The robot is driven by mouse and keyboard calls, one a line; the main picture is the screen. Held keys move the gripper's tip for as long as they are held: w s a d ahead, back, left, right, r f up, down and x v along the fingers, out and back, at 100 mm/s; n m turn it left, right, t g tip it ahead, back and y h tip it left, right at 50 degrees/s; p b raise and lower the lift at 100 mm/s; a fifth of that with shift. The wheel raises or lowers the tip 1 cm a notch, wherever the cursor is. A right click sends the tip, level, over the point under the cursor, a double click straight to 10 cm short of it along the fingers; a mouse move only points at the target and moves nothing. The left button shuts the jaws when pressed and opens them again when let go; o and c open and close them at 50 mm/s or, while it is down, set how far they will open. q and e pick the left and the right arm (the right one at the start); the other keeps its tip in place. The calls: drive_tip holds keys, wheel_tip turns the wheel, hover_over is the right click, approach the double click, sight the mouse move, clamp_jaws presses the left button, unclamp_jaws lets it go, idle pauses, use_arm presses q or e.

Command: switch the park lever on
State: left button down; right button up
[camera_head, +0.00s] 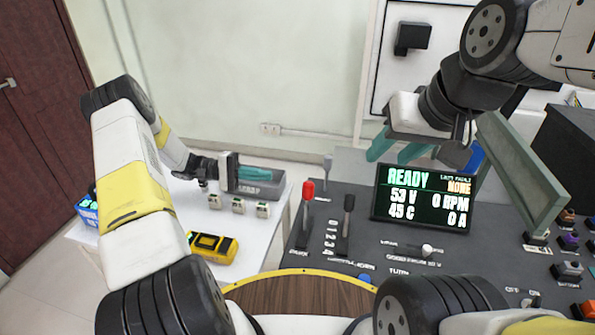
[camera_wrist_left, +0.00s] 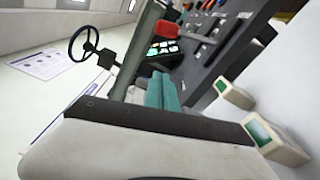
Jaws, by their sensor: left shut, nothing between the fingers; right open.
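A red-knobbed lever (camera_head: 307,190) stands upright at the left edge of the dark console; a red knob (camera_wrist_left: 169,31) shows beyond the fingers in the left wrist view. Beside it are a black-knobbed lever (camera_head: 348,203) and a grey-knobbed lever (camera_head: 327,165). My right gripper (camera_head: 408,150) is open and empty above the screen.
The console screen (camera_head: 423,198) reads READY. A small white-knobbed switch (camera_head: 427,250) sits below the screen. Coloured buttons (camera_head: 569,241) are at right.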

sight(307, 206)
use_arm(q)
drive_tip(key=s+d, duration=0.5)
drive_tip(key=d, duration=0.5)
drive_tip(key=shift+d+r, duration=0.25)
drive_tip(key=shift+r, duration=0.2)
drive_tip(key=shift+s, duration=0.15)
drive_tip(key=s+a+r+m, duration=0.1)
drive_tip(key=s+m, duration=0.4)
drive_tip(key=s, duration=0.2)
drive_tip(key=shift+a+r+m, duration=0.15)
drive_tip(key=shift+a+m, duration=0.1)
drive_tip(key=shift+m, duration=0.05)
drive_tip(key=shift+s, duration=0.2)
idle(0.4)
